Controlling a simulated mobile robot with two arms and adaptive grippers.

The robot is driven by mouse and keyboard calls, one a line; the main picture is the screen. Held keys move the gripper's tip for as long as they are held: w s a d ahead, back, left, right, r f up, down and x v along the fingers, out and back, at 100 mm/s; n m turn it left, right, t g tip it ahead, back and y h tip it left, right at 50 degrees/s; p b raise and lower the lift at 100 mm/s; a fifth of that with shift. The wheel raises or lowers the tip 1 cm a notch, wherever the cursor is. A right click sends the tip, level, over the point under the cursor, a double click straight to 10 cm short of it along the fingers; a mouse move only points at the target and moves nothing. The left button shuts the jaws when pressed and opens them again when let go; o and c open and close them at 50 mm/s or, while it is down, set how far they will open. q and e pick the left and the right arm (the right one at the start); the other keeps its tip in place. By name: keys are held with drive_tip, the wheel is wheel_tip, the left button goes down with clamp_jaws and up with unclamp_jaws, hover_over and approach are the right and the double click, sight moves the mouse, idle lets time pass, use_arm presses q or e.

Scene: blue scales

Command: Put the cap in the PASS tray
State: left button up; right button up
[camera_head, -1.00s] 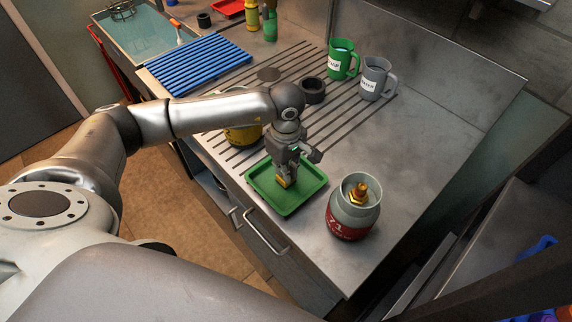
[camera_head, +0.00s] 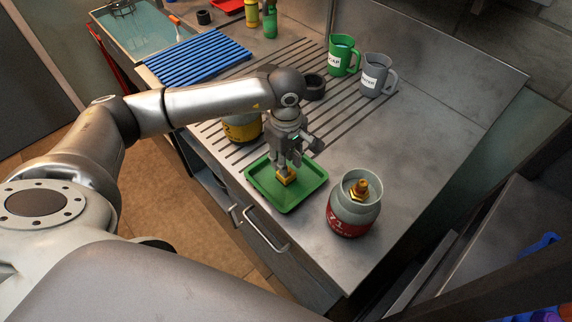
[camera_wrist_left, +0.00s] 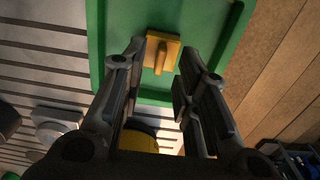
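The cap (camera_head: 285,177) is a small yellow-brass piece with a square base and a raised grip. It lies on the floor of the green tray (camera_head: 313,187); I see no PASS label on it. My left gripper (camera_head: 287,166) points down just above the cap. In the left wrist view, the cap (camera_wrist_left: 163,54) shows between and beyond the spread fingertips (camera_wrist_left: 165,60), with a gap at the right finger. The green tray (camera_wrist_left: 98,45) lies beneath it. The gripper looks open and holds nothing. My right gripper is not in view.
A grey-green canister (camera_head: 354,204) with a red band and brass valve stands right of the tray. A yellow canister (camera_head: 242,128) stands behind it, partly hidden by my arm. Green (camera_head: 343,56) and grey (camera_head: 376,76) mugs stand at the back. Bare counter lies to the right.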

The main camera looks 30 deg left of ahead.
use_arm(q)
wheel_tip(320, 180, up, 10)
drive_tip(key=b, duration=0.2)
drive_tip(key=shift+f, duration=0.1)
idle(1.2)
